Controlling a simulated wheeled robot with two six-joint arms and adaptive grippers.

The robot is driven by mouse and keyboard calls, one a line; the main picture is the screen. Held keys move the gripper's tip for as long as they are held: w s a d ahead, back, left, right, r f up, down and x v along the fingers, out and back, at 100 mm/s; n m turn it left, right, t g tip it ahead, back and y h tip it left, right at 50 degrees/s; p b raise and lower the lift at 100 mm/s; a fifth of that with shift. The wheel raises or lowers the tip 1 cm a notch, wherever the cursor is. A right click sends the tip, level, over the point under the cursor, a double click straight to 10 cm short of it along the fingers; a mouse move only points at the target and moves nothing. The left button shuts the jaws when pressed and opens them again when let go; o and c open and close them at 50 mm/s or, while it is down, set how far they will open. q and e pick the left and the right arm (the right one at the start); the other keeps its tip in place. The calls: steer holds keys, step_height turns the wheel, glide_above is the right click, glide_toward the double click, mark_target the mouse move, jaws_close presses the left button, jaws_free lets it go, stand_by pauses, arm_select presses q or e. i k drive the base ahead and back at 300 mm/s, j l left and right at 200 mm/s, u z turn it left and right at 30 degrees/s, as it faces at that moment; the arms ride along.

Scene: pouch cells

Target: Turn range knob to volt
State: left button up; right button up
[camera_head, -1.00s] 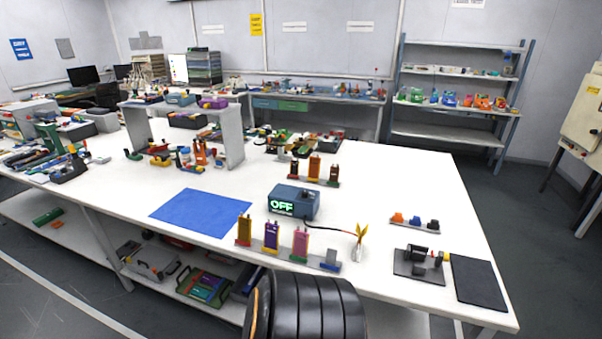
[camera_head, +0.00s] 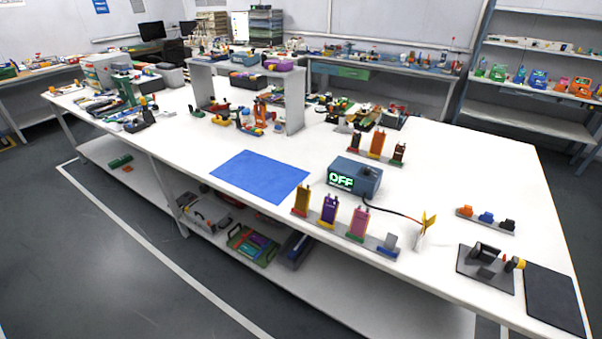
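A blue-grey meter box (camera_head: 355,178) stands on the white table, right of the blue mat. Its front display (camera_head: 341,181) reads "OFF" in green. A dark cable runs from the box to a yellow-tipped probe piece (camera_head: 426,222) on its right. I cannot make out the range knob at this size. Neither of my grippers is in view.
A rack of pouch cells (camera_head: 345,225) stands in front of the meter near the table's front edge. Another small rack (camera_head: 376,147) stands behind it. The blue mat (camera_head: 240,181) is bare. A dark fixture (camera_head: 487,268) and a black pad (camera_head: 553,298) lie at right.

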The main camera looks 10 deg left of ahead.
mark_target(367, 171)
steer(key=i+j, duration=0.2)
steer(key=j, duration=0.15)
steer(key=i+j, duration=0.2)
steer(key=i+j+z, duration=0.1)
steer(key=j, duration=0.35)
steer(key=i+j, duration=0.45)
steer(key=j, duration=0.25)
